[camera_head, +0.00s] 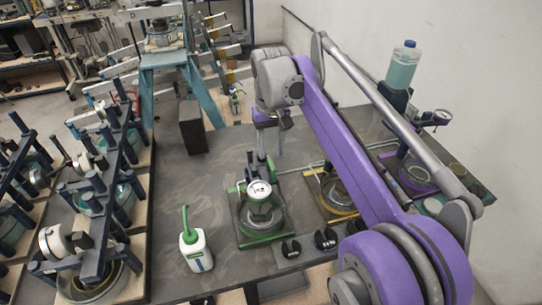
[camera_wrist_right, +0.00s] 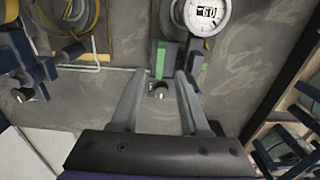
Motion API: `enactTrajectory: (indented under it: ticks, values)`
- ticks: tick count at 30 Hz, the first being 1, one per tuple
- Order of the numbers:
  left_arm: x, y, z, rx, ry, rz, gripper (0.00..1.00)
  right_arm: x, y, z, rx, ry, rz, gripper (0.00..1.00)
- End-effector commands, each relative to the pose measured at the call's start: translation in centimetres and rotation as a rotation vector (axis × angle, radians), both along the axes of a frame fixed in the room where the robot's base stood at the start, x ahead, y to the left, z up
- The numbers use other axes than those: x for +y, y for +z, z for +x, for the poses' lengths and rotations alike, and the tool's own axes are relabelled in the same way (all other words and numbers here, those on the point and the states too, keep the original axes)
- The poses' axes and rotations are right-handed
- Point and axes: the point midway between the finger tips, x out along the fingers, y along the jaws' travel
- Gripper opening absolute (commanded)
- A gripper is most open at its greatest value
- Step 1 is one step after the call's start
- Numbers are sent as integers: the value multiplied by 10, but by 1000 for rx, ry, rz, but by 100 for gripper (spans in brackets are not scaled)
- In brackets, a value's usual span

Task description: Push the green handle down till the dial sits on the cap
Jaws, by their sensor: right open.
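The device with the green base frame (camera_head: 262,238) stands on the dark table, with a white round dial (camera_head: 258,190) above a silver cylindrical part (camera_head: 262,213). I cannot tell whether the dial touches the cap. Green pieces show beside the dial; in the right wrist view a green strip (camera_wrist_right: 160,60) sits left of the dial (camera_wrist_right: 207,16), but I cannot tell which green piece is the handle. My right gripper (camera_wrist_right: 156,76) is open and empty, its fingers either side of a small dark knob (camera_wrist_right: 159,90), seemingly above it. My left gripper is not in view.
A white bottle with a green spout (camera_head: 195,247) stands left of the device. A similar yellow-framed device (camera_head: 335,195) stands to its right, with small black pieces (camera_head: 291,248) in front. A dark block (camera_head: 193,128) stands at the back left. My purple right arm crosses over the table's right side.

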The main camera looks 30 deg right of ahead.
Motion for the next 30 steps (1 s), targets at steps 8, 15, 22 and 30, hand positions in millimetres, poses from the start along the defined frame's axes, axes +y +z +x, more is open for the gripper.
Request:
enactTrajectory:
  ticks: [8,15,22,30]
  values:
    - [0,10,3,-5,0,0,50,0,53,0,0,0,0,45]
    - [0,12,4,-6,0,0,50,0,67,0,0,0,0,45]
    - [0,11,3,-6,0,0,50,0,66,0,0,0,0,45]
    - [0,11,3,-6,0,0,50,0,66,0,0,0,0,45]
